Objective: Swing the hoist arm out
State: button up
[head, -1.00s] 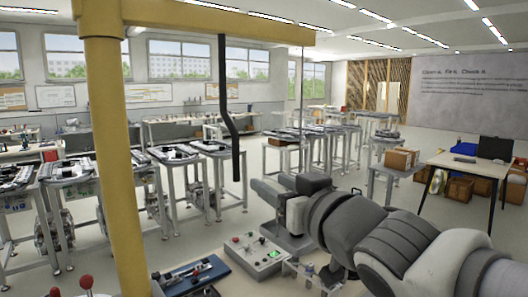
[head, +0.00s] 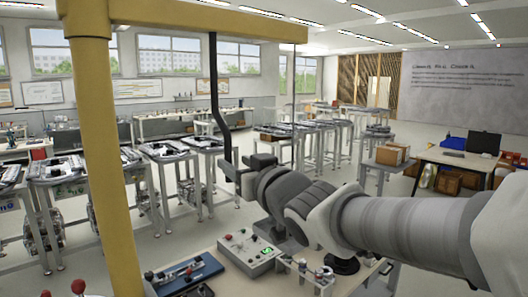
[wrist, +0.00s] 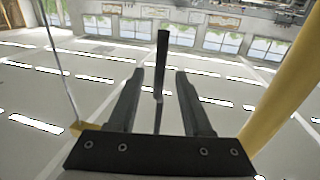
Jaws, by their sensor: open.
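The hoist arm (head: 200,22) is a yellow horizontal beam across the top of the head view, joined to a thick yellow post (head: 98,160) at left. A thin black bent handle (head: 216,90) hangs from the beam. My gripper (head: 228,168) is at the handle's lower end in the head view. In the wrist view my open gripper (wrist: 159,74) has one finger on each side of the dark handle (wrist: 162,50), with gaps showing on both sides. The yellow post (wrist: 288,85) also shows at right there. Whether a finger touches the handle cannot be told.
A control box (head: 252,254) and a blue tray (head: 185,277) sit on the bench below my arm. A thin cable (head: 294,90) hangs from the beam's far end. Several workstations (head: 180,150) stand behind. A desk (head: 455,160) stands at right, with open floor before it.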

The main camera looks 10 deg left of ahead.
jog(key=p+x, duration=0.1)
jog(key=x, duration=0.7)
jog(key=shift+p, duration=0.3)
grip_shut()
dwell(1.1)
